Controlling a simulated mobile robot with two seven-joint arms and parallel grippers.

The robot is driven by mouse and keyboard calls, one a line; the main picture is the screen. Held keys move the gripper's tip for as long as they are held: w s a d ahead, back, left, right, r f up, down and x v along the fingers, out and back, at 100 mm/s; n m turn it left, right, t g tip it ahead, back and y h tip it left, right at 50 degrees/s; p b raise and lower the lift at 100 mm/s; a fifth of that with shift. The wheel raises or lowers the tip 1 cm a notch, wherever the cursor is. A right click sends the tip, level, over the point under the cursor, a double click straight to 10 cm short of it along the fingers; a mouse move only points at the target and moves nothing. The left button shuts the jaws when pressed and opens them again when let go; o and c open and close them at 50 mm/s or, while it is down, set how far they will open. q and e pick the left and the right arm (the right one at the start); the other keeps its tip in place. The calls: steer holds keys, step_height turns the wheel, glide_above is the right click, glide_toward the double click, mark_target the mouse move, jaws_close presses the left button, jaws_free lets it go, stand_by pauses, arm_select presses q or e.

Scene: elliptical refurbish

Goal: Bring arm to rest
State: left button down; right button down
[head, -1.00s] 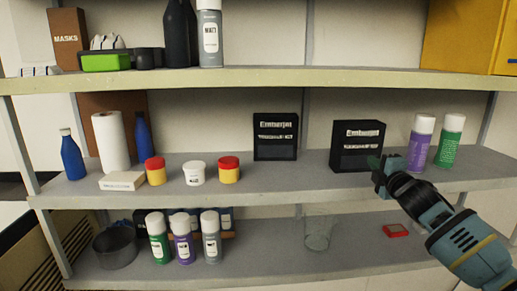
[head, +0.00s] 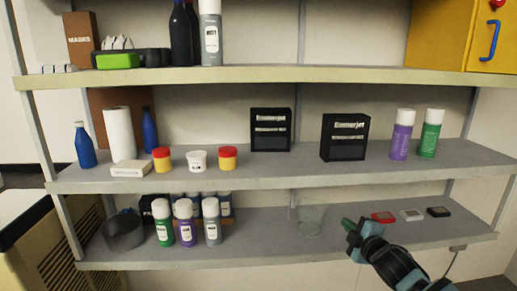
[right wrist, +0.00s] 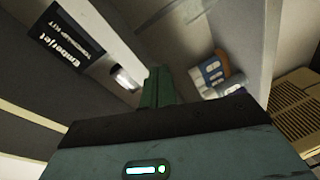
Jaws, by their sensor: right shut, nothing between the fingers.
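My right gripper (head: 349,225) is in front of the lower shelf, to the right of a clear glass (head: 310,220). Its fingers are shut with nothing between them. In the right wrist view the closed green fingers (right wrist: 160,88) point toward the shelves. Two black Emberjet boxes stand on the middle shelf, one near the centre (head: 271,130) and one further right (head: 344,137), apart from the gripper. One black Emberjet box (right wrist: 70,38) also shows in the right wrist view. My left gripper is not in view.
The middle shelf (head: 290,170) holds bottles, a paper roll, tubs and spray cans (head: 402,134). The lower shelf holds spray cans (head: 186,222), a dark round pan (head: 125,230) and small red, white and black items (head: 411,214). A yellow cabinet (head: 450,35) is at upper right.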

steer(key=s+a+f+m+g, duration=0.2)
steer(key=s+a+f+m, duration=0.15)
steer(key=s+f, duration=0.65)
steer(key=s+a+f+m+g, duration=0.1)
steer(key=s+a+f+m, duration=0.25)
steer(key=s+f, duration=0.7)
steer(key=s+d+f+m+g+h, duration=0.1)
steer(key=s+f+m, duration=0.2)
steer(key=s, duration=0.8)
steer(key=s+d+f+m+g, duration=0.1)
steer(key=s+f+m, duration=0.3)
steer(key=s, duration=0.8)
step_height(320, 180, down, 2)
steer(key=shift+s+m+g+h, duration=0.3)
steer(key=shift+g+h, duration=0.1)
steer(key=shift+g, duration=0.3)
